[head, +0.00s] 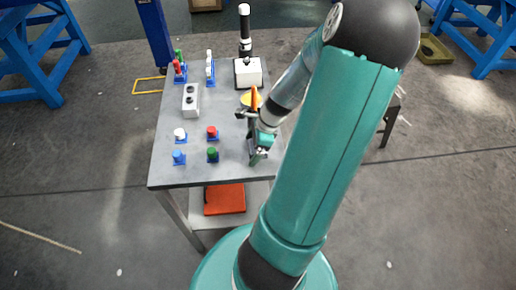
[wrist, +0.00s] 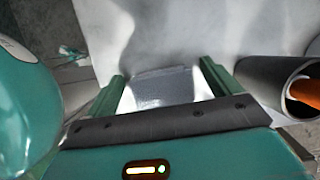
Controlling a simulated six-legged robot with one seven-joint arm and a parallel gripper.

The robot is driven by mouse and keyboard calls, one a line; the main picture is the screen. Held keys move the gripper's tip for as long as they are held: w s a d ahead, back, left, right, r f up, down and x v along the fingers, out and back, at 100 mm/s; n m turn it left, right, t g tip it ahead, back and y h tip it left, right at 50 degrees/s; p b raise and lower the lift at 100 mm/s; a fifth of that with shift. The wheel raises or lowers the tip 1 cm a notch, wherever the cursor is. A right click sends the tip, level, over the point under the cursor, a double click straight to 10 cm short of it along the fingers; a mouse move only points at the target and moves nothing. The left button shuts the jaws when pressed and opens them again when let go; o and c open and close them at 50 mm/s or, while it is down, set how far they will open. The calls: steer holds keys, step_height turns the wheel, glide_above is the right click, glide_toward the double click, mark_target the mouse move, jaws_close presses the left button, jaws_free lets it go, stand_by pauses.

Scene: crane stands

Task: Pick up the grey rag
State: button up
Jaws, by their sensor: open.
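The grey rag (wrist: 165,88) shows in the wrist view as a small, textured grey patch lying on the pale tabletop, between my gripper's two green fingers. My gripper (wrist: 162,78) is open, with a finger to each side of the rag and a gap between. How far the fingertips are above the table I cannot tell. In the head view my gripper (head: 257,152) is over the right side of the grey table (head: 228,174). I cannot make out the rag there; my arm may hide it.
A dark tube (wrist: 268,78) with an orange item (wrist: 305,92) in it stands close right of my gripper. The table also holds a grey two-hole block (head: 191,100), a white-based lever (head: 248,72) and several coloured knobs. An orange-red box (head: 224,199) lies on the lower shelf.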

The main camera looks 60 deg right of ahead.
steer(key=c, duration=1.1)
steer(key=shift+c, duration=0.2)
steer(key=shift+r, duration=0.1)
steer(key=shift+r, duration=0.4)
step_height(320, 180, up, 2)
steer(key=shift+d+r, duration=0.1)
steer(key=shift+r, duration=0.05)
steer(key=s+a+r, duration=0.7)
steer(key=s+r, duration=0.2)
steer(key=s, duration=0.3)
steer(key=shift+r, duration=0.4)
